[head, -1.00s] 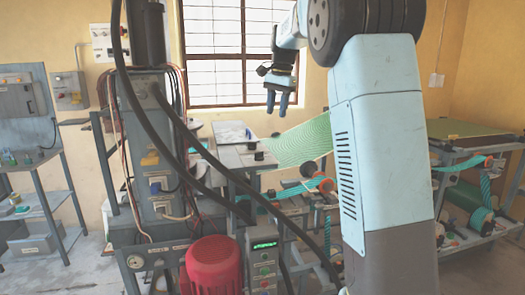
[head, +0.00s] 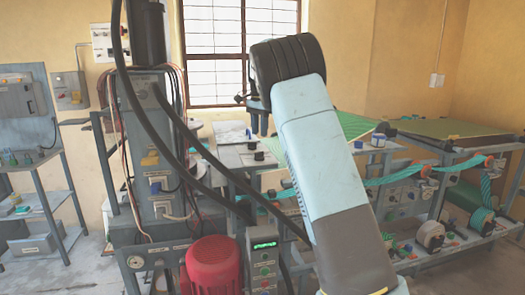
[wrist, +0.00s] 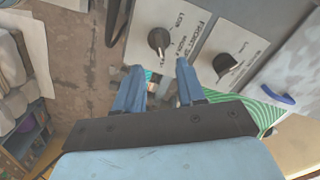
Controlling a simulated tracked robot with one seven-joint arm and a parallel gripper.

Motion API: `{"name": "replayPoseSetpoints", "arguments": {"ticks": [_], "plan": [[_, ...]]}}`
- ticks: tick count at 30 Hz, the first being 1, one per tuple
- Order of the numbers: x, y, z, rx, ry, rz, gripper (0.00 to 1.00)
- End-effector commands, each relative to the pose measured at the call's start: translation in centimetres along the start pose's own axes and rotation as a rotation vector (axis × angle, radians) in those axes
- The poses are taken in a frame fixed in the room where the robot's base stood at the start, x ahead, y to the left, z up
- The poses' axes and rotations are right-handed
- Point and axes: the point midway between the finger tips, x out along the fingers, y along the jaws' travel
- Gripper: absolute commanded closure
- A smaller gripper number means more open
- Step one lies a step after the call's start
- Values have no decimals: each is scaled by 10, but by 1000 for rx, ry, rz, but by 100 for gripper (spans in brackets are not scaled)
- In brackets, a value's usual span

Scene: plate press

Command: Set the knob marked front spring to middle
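In the wrist view a black knob (wrist: 158,40) with a pale pointer mark sits on a white plate (wrist: 150,15). The plate's lettering is partly readable as "FRONT SP…", "LOW" and what looks like "MIDDLE". I cannot tell surely which word the pointer faces. My gripper (wrist: 159,67) is open and empty, with its blue fingers apart. In the picture the knob lies just beyond the gap between the fingertips, and no contact shows. In the head view my arm hides most of the gripper.
A second black knob (wrist: 226,65) on its own white plate is to the right. Green striped material (wrist: 245,98) and a blue handle-like part (wrist: 276,95) lie further right. In the head view, a red motor (head: 212,265) and thick black cables stand left of my arm.

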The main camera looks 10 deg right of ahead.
Motion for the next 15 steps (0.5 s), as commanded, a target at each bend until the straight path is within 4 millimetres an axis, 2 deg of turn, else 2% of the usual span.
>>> {"name": "replayPoseSetpoints", "arguments": {"ticks": [9, 15], "plan": [[55, 0, 1, 0, -2, 2, 61], [77, 0, 0, 0, 0, 1, 61]]}}
